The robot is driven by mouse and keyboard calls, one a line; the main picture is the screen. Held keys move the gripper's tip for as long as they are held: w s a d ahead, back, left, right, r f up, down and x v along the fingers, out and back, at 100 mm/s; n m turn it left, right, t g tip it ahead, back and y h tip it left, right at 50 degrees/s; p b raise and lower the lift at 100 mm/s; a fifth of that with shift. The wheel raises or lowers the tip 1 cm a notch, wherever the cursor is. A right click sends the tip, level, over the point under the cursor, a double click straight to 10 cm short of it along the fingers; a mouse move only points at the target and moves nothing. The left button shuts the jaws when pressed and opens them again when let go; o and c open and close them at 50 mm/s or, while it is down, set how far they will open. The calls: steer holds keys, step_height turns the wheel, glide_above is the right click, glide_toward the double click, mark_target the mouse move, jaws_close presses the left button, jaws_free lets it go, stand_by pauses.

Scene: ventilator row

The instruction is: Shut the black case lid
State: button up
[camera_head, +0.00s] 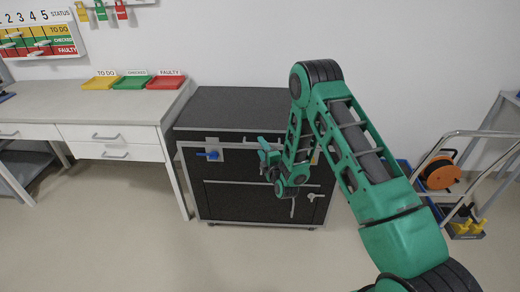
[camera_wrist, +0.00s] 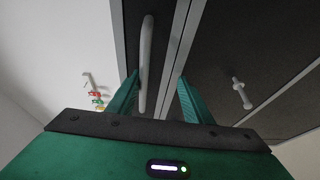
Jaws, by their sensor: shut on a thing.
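The black case (camera_head: 235,178) with grey metal edging stands on the floor in the middle of the head view. Its lid (camera_head: 235,106) lies nearly level on top; whether a small gap is left at its front edge I cannot tell. My gripper (camera_head: 264,158) is at the upper front of the case. A blue-handled latch (camera_head: 208,154) is on the case front, left of my gripper. My arm hides part of the right front.
A grey bench (camera_head: 90,103) with white drawers and yellow, green and red trays stands close on the left. A trolley (camera_head: 487,135) with an orange cable reel (camera_head: 440,174) is at the right. The floor before the case is clear.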

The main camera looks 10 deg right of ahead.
steer(key=shift+s+d+f, duration=0.1)
steer(key=shift+s+f, duration=0.25)
steer(key=shift+f, duration=0.15)
steer(key=shift+s, duration=0.35)
steer(key=s, duration=0.3)
steer(key=s+d+r, duration=0.1)
steer(key=s, duration=0.5)
steer(key=shift+s+d+r, duration=0.1)
steer(key=shift+d+r, duration=0.05)
steer(key=shift+d, duration=0.05)
